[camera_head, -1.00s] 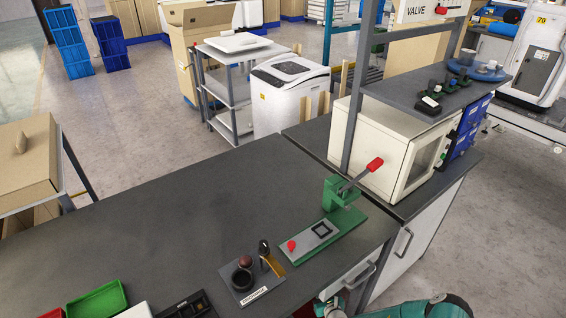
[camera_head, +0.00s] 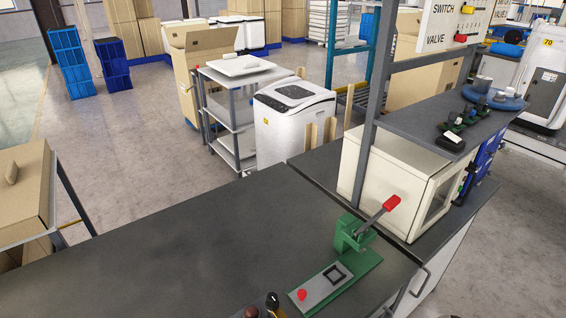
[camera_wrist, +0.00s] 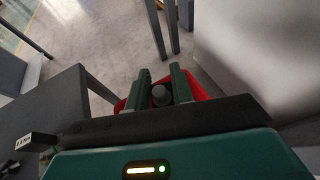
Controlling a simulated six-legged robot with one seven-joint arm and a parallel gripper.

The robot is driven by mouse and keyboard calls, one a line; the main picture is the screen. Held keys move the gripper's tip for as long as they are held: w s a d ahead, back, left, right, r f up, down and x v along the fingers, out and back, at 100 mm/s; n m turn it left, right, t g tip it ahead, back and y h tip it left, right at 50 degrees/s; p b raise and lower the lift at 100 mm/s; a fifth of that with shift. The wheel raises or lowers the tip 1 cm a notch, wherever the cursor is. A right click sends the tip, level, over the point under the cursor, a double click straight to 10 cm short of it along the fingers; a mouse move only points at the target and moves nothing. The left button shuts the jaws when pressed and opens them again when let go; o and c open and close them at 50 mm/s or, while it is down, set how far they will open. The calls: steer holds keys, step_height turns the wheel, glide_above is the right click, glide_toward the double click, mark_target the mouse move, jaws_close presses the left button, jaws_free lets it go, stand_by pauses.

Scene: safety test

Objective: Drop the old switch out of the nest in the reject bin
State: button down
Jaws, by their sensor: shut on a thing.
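My gripper (camera_wrist: 162,88) shows in the wrist view with its two dark green fingers closed on a dark, round-topped piece (camera_wrist: 160,96), which I take for the old switch. A red bin (camera_wrist: 201,87) shows behind and below the fingers, its inside mostly hidden by them. The held piece appears over the bin; its height above it is unclear. In the head view the green press fixture (camera_head: 352,236) stands on the bench, with a black square nest (camera_head: 335,274) on its grey plate. The nest appears empty. My gripper is outside the head view.
The dark bench (camera_head: 190,240) is largely clear. A cream cabinet (camera_head: 385,180) stands behind the fixture, under a shelf (camera_head: 420,126) with small parts. The fixture's red-tipped lever (camera_head: 391,202) sticks up. Grey floor and metal legs (camera_wrist: 160,28) show beyond the bin in the wrist view.

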steer(key=shift+w+f, duration=0.4)
steer(key=shift+f, duration=0.05)
steer(key=shift+s+f, duration=0.25)
steer(key=shift+f, duration=2.5)
steer(key=shift+w, duration=0.1)
steer(key=c, duration=1.1)
jaws_free()
